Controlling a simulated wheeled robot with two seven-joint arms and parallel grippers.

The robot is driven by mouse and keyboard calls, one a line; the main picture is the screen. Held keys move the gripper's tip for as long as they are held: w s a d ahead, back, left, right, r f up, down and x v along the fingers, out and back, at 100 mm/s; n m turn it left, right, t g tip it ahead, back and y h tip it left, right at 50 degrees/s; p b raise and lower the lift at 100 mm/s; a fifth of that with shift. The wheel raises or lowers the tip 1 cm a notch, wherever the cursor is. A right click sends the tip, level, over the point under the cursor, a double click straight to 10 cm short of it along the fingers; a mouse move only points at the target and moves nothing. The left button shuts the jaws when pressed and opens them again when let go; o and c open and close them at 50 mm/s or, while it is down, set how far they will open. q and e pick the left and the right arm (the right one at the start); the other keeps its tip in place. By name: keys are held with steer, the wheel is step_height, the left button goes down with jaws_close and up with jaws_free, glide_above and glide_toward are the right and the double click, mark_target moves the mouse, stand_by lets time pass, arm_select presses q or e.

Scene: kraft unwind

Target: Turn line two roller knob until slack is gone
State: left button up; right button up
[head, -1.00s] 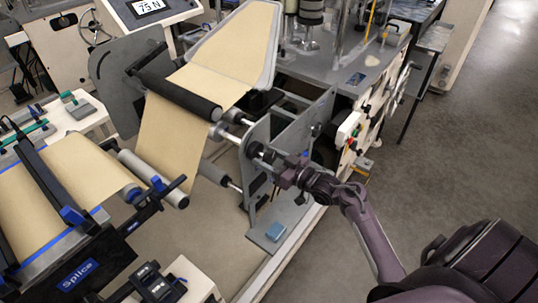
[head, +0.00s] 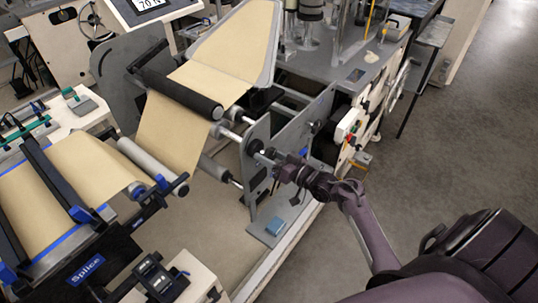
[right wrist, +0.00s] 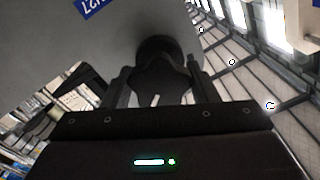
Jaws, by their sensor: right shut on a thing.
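The roller knob (right wrist: 160,72) is a dark lobed knob on the grey side plate, seen between my fingers in the right wrist view. My right gripper (right wrist: 158,88) is shut on it, one finger on each side. In the head view my right gripper (head: 277,163) meets the outer face of the side plate (head: 258,180), and the knob is mostly hidden there. The brown kraft web (head: 172,135) runs from the black roller (head: 178,92) down toward the grey roller (head: 152,165). How slack it is, I cannot tell. My left gripper is not in view.
A cut-off display (head: 150,4) at the top appears to read 70 N. The splice table (head: 92,262) is at lower left. The floor at right is clear.

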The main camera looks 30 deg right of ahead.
steer(key=o, duration=1)
steer(key=shift+c, duration=0.2)
steer(key=p+v, duration=0.2)
steer(key=v, duration=0.3)
steer(key=shift+s+d+r+p, duration=0.1)
steer(key=shift+s+d+p, duration=0.05)
steer(key=shift+s+p, duration=0.25)
steer(key=shift+s+d, duration=0.25)
steer(key=shift+s, duration=0.3)
